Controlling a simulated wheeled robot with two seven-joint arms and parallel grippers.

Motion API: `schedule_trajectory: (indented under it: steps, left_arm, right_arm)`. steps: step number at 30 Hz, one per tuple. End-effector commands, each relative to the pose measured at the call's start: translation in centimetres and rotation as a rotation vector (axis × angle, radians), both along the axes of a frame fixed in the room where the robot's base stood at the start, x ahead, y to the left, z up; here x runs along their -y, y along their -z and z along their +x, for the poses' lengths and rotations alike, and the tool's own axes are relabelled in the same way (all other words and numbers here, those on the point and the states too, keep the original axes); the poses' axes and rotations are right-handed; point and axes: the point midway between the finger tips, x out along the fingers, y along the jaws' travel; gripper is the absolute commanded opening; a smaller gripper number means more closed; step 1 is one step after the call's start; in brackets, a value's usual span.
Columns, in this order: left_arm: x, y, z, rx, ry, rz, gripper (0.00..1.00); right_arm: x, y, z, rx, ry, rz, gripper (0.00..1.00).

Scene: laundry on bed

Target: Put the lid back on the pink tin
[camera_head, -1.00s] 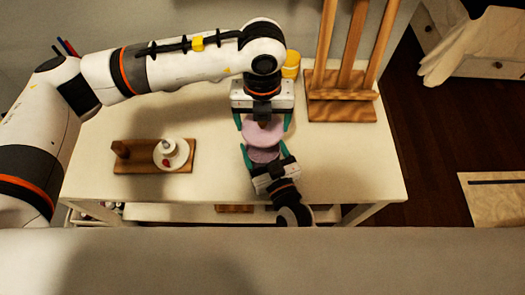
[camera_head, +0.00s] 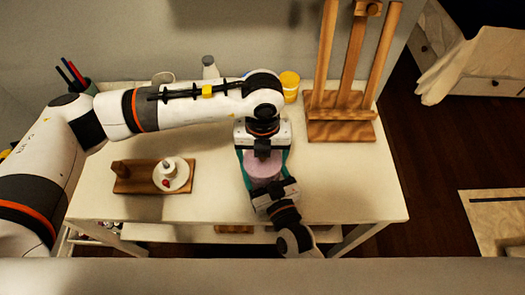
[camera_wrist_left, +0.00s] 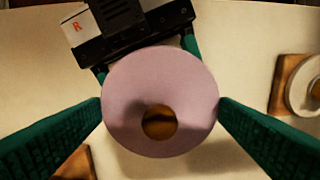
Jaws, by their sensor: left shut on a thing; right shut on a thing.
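The pink lid (camera_wrist_left: 150,80), a round disc with a brown knob (camera_wrist_left: 160,122), is between the green fingers of my left gripper (camera_wrist_left: 160,104), shut on it. In the head view, my left gripper (camera_head: 264,160) comes down from behind over the pink tin (camera_head: 265,180). My right gripper (camera_head: 268,184) is shut on the tin from the front; its fingers also show behind the lid in the left wrist view. The lid hides the tin in the wrist view. Lid and tin overlap in the head view, so I cannot tell whether they touch.
A wooden easel (camera_head: 340,130) and a yellow jar (camera_head: 290,82) stand at the back. The table's right front is clear.

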Motion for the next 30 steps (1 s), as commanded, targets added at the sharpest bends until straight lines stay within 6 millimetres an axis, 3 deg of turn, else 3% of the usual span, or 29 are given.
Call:
schedule_trajectory:
  steps: [11, 30]
  left_arm:
    - [0.0, 1.8, 0.0, -0.001, 0.001, 0.000, 0.61]
    - [0.0, 1.9, 0.0, -0.001, 0.000, 0.000, 0.61]
  right_arm:
    - [0.0, 0.0, 0.0, 0.000, 0.000, 0.000, 0.34]
    - [0.0, 0.0, 0.0, 0.000, 0.000, 0.000, 0.34]
